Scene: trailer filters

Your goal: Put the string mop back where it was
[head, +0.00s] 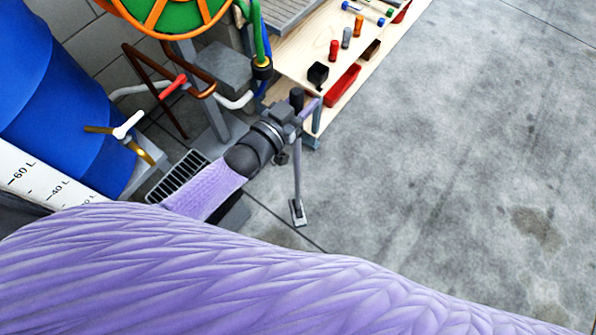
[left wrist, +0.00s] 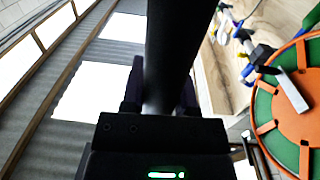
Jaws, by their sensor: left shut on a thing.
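The mop (head: 297,172) stands close to upright in the head view, a thin grey pole with a dark top end and a small grey fitting low down by the floor. I cannot make out its strings. My left gripper (head: 302,112) is shut on the pole near its top. In the left wrist view the pole (left wrist: 178,45) runs as a thick dark bar between the fingers of my left gripper (left wrist: 160,92). My right gripper is not in view.
A wooden workbench (head: 292,55) with small tools and a red bin (head: 342,88) stands just beyond the gripper. A blue barrel (head: 60,90), a floor grate (head: 178,175) and an orange-green hose reel (head: 170,12) are at the left. Concrete floor (head: 450,150) is open at right.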

